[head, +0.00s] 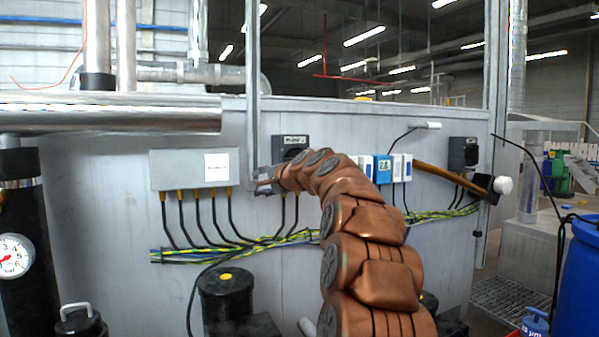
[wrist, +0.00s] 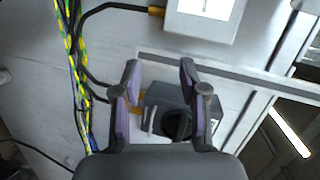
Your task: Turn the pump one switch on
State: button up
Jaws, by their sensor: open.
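A dark grey switch box (head: 291,143) with a small label on its top edge is mounted on the grey wall panel; the label is too small to read surely. My arm partly covers its lower part. In the wrist view the box shows with its black round knob (wrist: 177,124) between my fingers. My gripper (head: 262,181) is at the lower left of the box in the head view. In the wrist view my gripper (wrist: 160,72) is open and empty, its fingers appearing on both sides of the box. I cannot tell whether they touch it.
A second dark switch box (head: 463,152) is on the right of the panel. A grey junction box (head: 190,169) with several cables is at left; a blue device (head: 383,169) is right of my arm. A vertical metal post (head: 252,60) stands beside the switch box.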

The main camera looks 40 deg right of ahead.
jog(key=s+d+r+m+t+h+b, duration=0.1)
jog(key=s+d+r+m+h, duration=0.1)
jog(key=d, duration=0.5)
jog(key=s+d+r+m+t+h+b, duration=0.1)
jog(key=s+d+r+m+h, duration=0.1)
jog(key=d, duration=0.5)
jog(key=p+x, duration=0.1)
jog(key=x, duration=0.1)
jog(key=p+x, duration=0.1)
jog(key=x, duration=0.1)
jog(key=p+x, duration=0.1)
jog(key=x, duration=0.2)
jog(key=shift+s+d+r, duration=0.15)
jog(key=shift+d, duration=0.15)
jog(key=shift+w+p, duration=0.35)
grip_shut()
